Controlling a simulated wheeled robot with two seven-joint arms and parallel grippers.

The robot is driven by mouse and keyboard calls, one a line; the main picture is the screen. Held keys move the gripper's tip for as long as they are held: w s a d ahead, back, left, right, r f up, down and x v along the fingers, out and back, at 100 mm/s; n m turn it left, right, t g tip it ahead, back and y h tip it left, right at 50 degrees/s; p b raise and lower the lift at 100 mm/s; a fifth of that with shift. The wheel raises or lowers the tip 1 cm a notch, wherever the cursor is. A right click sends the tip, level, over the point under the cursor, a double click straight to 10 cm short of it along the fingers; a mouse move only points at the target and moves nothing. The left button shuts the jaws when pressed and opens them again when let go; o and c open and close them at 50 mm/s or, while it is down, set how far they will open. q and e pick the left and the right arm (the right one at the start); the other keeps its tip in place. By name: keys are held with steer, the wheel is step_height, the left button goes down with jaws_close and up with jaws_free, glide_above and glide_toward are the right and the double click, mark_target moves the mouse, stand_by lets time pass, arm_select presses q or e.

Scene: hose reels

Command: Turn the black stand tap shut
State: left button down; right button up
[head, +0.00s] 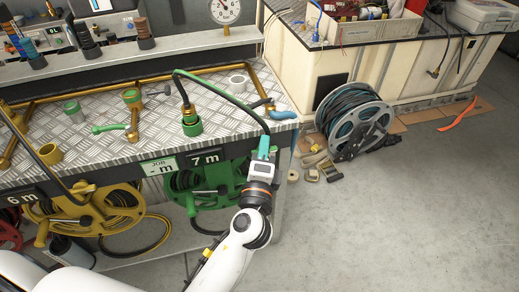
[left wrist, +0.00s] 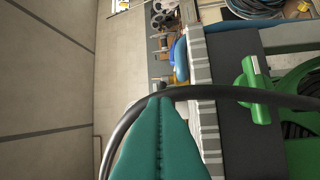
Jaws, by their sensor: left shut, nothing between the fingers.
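A small black lever (head: 262,103), which seems to be the black stand tap, shows at the right end of the bench, behind the blue lever (head: 283,115). Its exact setting is too small to tell. My left gripper (head: 264,142) has teal fingers, shut and empty, just off the bench's front right corner, in front of and below both levers. A dark hose (head: 228,95) arches over the bench and comes down at the fingertips. In the left wrist view the hose (left wrist: 240,93) crosses right at the fingertips (left wrist: 158,102); I cannot tell whether they touch.
A green hose reel (head: 205,185) and a yellow one (head: 90,210) hang under the bench (head: 95,165). A green-lever tap (head: 110,128) stands further left. A grey hose reel (head: 355,118) is on the floor at right.

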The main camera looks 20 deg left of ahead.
arm_select(q)
steer(key=p, duration=0.1)
glide_toward(263, 103)
steer(key=w+d, duration=0.1)
steer(key=w, duration=0.2)
steer(key=shift+w+a+r+p, duration=0.15)
steer(key=shift+w+a+p, duration=0.1)
steer(key=shift+a, duration=0.2)
steer(key=shift+w+a+r+p, duration=0.15)
steer(key=shift+w+a+p, duration=0.1)
steer(key=shift+a, duration=0.15)
steer(key=shift+w+a, duration=0.25)
steer(key=shift+a, duration=0.25)
steer(key=shift+w+a+r+m+h+p, duration=0.1)
steer(key=shift+w+a+m+h+p, duration=0.05)
steer(key=shift+a+m+h+p, duration=0.65)
steer(key=shift+w+a+h, duration=0.45)
steer(key=shift+a+h, duration=0.15)
steer(key=shift+a, duration=0.25)
steer(key=shift+d, duration=0.1)
steer(key=shift+f, duration=0.2)
